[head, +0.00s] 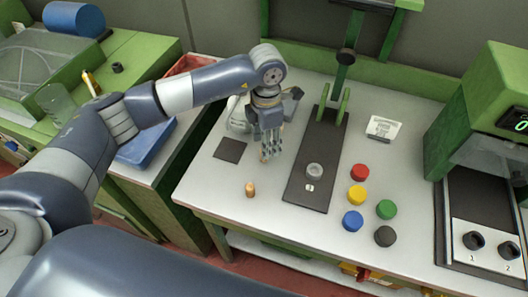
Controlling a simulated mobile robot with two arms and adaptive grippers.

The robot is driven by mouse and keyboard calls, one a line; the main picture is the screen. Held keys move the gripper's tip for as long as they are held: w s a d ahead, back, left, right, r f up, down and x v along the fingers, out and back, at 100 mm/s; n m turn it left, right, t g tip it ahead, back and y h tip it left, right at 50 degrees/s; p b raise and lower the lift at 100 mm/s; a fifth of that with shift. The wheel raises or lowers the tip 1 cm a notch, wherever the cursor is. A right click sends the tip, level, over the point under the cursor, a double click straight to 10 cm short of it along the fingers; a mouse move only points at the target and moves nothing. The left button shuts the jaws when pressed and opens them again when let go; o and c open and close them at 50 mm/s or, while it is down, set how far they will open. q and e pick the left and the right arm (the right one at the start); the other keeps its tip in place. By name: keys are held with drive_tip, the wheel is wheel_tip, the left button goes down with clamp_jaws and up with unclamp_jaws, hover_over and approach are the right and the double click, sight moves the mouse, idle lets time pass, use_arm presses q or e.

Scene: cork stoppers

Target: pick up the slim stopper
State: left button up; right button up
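A small, narrow cork-coloured cylinder (250,190), which looks like the slim stopper, stands upright on the light grey bench near its front edge. My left gripper (268,157) comes in from the left and points down over the bench, behind the stopper and a little to its right. It is apart from the stopper. Its fingers look close together with nothing seen between them, but their opening is too small to judge. My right gripper is out of view.
A dark press base (305,193) with a grey round piece (314,170) lies right of the stopper. Red (360,172), yellow (357,195), green (386,209), blue (352,220) and black (385,236) caps stand further right. A dark square (230,150) lies behind left. Bench around the stopper is clear.

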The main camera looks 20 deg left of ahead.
use_arm(q)
drive_tip(key=f, duration=0.1)
drive_tip(key=f+p, duration=0.1)
drive_tip(key=f, duration=0.1)
drive_tip(key=f+p, duration=0.1)
drive_tip(key=shift+s+a+f, duration=0.15)
drive_tip(key=shift+s+a, duration=0.1)
drive_tip(key=shift+s, duration=0.1)
drive_tip(key=shift+f, duration=0.25)
drive_tip(key=shift+w+f, duration=0.1)
drive_tip(key=shift+c, duration=0.9)
drive_tip(key=c, duration=0.4)
drive_tip(key=shift+c, duration=1)
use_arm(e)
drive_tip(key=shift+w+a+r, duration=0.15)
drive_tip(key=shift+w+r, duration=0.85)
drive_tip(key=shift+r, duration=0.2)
